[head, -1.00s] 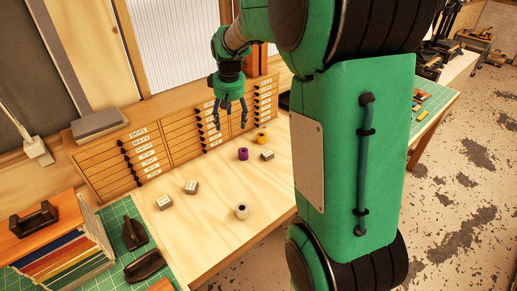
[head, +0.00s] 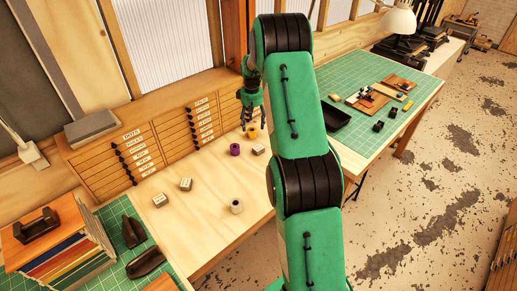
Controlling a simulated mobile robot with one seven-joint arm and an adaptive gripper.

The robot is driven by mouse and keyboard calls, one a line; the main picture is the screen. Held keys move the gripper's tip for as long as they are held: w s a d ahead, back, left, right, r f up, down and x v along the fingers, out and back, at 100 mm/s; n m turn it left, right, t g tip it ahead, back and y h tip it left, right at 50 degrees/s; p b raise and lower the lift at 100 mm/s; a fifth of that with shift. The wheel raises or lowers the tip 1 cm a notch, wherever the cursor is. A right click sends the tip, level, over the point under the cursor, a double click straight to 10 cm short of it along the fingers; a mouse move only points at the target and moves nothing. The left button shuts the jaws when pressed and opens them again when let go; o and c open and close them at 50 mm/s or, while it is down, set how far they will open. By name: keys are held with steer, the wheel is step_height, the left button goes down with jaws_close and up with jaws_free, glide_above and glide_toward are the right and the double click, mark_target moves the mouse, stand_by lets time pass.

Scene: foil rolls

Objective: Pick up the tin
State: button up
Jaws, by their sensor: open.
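No object in the head view is clearly marked as the tin. Small grey box-like pieces sit on the pale wooden bench (head: 205,225): one at the left (head: 160,200), another grey piece (head: 186,184) beside it, and a third grey piece (head: 258,149) farther right. A purple roll (head: 234,149), a gold roll (head: 252,132) and a whitish roll (head: 236,206) stand among them. My gripper (head: 252,123) is open, pointing down at the gold roll. Whether a finger touches the roll cannot be told.
A wooden drawer cabinet (head: 150,150) lines the back of the bench. At right, a green cutting mat (head: 400,70) holds a black tray (head: 336,119) and small parts. Books (head: 60,250) and dark tools (head: 145,262) lie at front left. The bench front is clear.

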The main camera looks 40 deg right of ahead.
glide_above(259, 148)
step_height(259, 148, down, 4)
steer(key=f, duration=0.1)
steer(key=shift+w+r+p, duration=0.15)
steer(key=shift+r+p, duration=0.1)
steer(key=shift+p, duration=0.1)
steer(key=shift+f+p, duration=0.55)
steer(key=shift+f, duration=3.75)
steer(key=shift+f, duration=0.1)
steer(key=shift+f+p, duration=0.7)
steer(key=shift+f, duration=1.8)
steer(key=c, duration=1.3)
